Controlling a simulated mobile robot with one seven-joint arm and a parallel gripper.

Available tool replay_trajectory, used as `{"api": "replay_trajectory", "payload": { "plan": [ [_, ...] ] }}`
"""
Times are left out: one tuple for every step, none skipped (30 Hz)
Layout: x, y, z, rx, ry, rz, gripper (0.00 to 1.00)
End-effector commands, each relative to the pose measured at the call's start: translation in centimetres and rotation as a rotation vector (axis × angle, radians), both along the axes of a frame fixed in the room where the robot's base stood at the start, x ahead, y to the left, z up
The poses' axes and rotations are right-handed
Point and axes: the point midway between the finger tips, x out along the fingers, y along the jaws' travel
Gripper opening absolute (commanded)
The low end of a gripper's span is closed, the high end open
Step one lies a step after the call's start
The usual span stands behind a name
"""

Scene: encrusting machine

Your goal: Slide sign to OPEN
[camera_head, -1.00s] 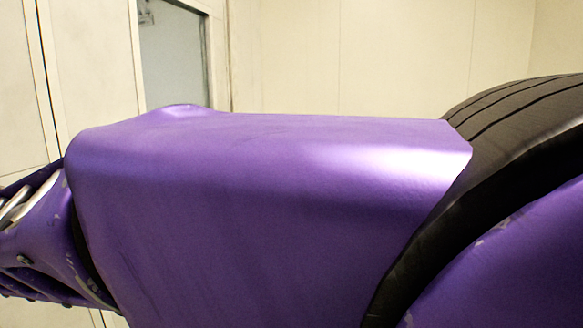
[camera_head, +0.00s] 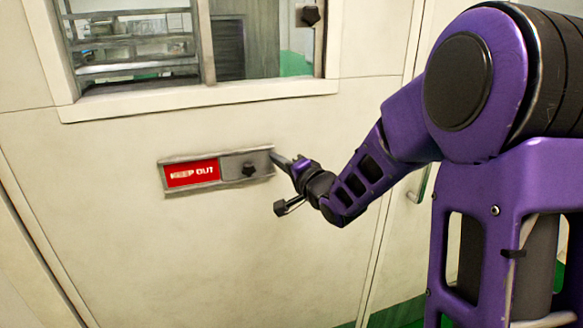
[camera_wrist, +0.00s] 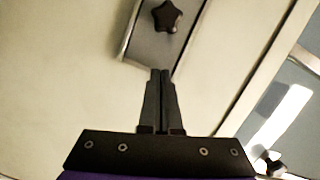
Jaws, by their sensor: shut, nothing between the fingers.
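The sign (camera_head: 192,172) is mounted on the pale wall panel and shows a red "KEEP OUT" field on its left part. Its grey sliding cover (camera_head: 236,167) is over the right part and carries a dark star-shaped knob (camera_head: 249,169). My gripper (camera_head: 281,160) is at the right end of the sign, with its fingers pressed together and empty. In the wrist view the closed fingers (camera_wrist: 160,75) point at the sign's near end, and the knob (camera_wrist: 166,16) is beyond the tips. I cannot tell whether the tips touch the sign.
A door handle (camera_head: 418,184) is to the right, behind my arm. The wall below and left of the sign is clear.

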Motion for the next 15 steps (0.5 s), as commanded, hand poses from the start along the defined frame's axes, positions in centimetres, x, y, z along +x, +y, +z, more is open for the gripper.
{"api": "replay_trajectory", "payload": {
  "plan": [
    [-0.5,1.1,-0.4,0.000,0.003,0.008,0.00],
    [-0.7,1.5,-0.6,0.000,0.003,0.006,0.00],
    [-0.8,1.9,-0.7,0.000,0.003,0.006,0.00],
    [-0.9,2.2,-0.8,0.000,0.003,0.005,0.00],
    [-0.9,2.4,-0.9,-0.001,0.003,0.005,0.00],
    [-1.0,2.7,-0.9,0.000,0.003,0.004,0.00],
    [-1.1,2.8,-1.0,0.000,0.002,0.003,0.00],
    [-1.1,2.9,-1.0,-0.001,0.002,0.004,0.00],
    [-1.1,3.0,-1.1,-0.002,0.002,0.004,0.00],
    [-1.2,3.1,-1.1,-0.002,0.001,0.003,0.00],
    [-1.2,3.1,-1.1,-0.002,0.001,0.003,0.00],
    [-1.2,3.1,-1.1,-0.002,0.001,0.002,0.00],
    [-1.2,3.1,-1.1,-0.002,0.001,0.002,0.00],
    [-1.2,3.1,-1.1,-0.002,0.001,0.002,0.00],
    [-1.2,3.1,-1.1,-0.002,0.001,0.002,0.00]
  ]
}}
